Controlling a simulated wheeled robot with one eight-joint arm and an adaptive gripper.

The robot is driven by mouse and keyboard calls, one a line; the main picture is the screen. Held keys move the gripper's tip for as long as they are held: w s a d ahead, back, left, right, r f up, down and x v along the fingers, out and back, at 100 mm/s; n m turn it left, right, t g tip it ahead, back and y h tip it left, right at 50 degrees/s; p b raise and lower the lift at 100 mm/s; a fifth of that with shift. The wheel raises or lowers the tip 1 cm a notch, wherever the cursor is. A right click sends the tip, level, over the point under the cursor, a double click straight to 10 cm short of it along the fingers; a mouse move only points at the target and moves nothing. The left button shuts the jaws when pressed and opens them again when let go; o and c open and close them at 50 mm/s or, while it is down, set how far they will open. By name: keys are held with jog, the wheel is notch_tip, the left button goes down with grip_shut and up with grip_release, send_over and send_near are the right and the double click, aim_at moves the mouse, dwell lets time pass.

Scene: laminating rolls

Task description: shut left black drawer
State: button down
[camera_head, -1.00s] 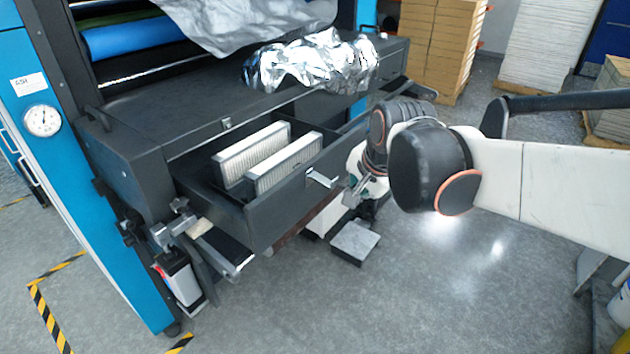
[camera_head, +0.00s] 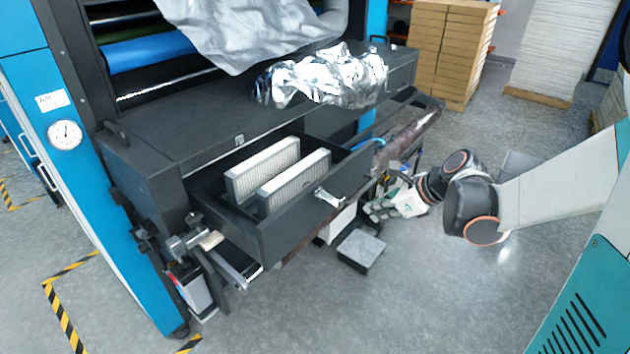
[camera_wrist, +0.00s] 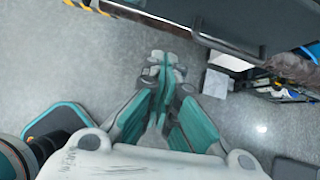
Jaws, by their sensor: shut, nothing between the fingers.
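The left black drawer (camera_head: 290,228) is pulled out from the dark machine in the head view. It has a silver handle (camera_head: 328,197) on its front and two pale ribbed blocks (camera_head: 262,170) inside. My gripper (camera_head: 374,208) is to the right of the drawer front, apart from the handle. In the wrist view my gripper (camera_wrist: 166,62) shows shut and empty, fingers together over grey floor. A black panel (camera_wrist: 255,18) with a metal bar along it is beyond the fingertips at the top; it looks like the drawer front.
A second drawer space at right (camera_head: 405,100) also looks open, with a brown roll (camera_head: 408,137) in front. Crumpled silver foil (camera_head: 325,78) lies on the machine top. A small grey-topped block (camera_head: 361,248) stands on the floor below.

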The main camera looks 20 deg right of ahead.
jog(key=shift+m, duration=0.5)
jog(key=shift+w+a+f+b, duration=0.3)
jog(key=shift+w+a+f, duration=0.8)
jog(key=shift+w, duration=0.4)
jog(key=shift+w+a+f+b, duration=0.25)
jog(key=shift+w+a+f, duration=0.85)
jog(key=shift+w, duration=0.4)
jog(key=shift+w+a+f+b, duration=0.3)
jog(key=shift+w+a+f, duration=0.65)
jog(key=shift+w+f, duration=0.4)
jog(key=shift+w+r, duration=0.15)
jog(key=w+a+b, duration=0.1)
jog(key=w+a, duration=0.5)
jog(key=w, duration=0.2)
jog(key=w+a+b, duration=0.1)
jog(key=w+a, duration=0.4)
jog(key=w, duration=0.3)
jog(key=w+a+b, duration=0.1)
jog(key=w+a, duration=0.5)
jog(key=w, duration=0.2)
jog(key=shift+a, duration=0.35)
jog(key=shift+w+r, duration=0.1)
jog(key=shift+r, duration=0.05)
